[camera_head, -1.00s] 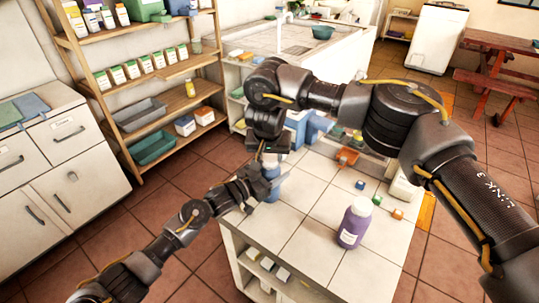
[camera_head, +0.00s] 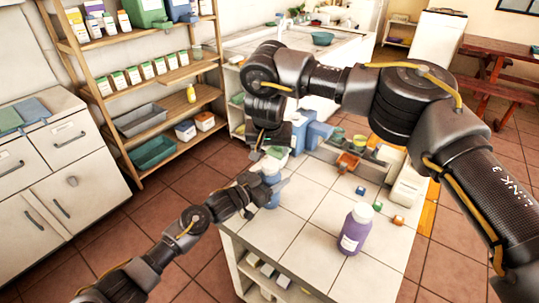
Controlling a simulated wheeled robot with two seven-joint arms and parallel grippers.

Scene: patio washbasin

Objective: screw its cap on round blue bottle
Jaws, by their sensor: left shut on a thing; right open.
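The round blue bottle (camera_head: 271,194) is at the far left edge of the white tiled counter and looks upright. My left gripper (camera_head: 262,190) is shut on its side, and its fingers hide part of the bottle. My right gripper (camera_head: 266,150) is open just above the bottle, pointing down. A pale part shows at the bottle's top, below the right fingers; I cannot tell whether it is the cap or how it is seated.
A purple bottle with a white top (camera_head: 356,229) stands on the tiled counter (camera_head: 310,215). The counter's middle is clear.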

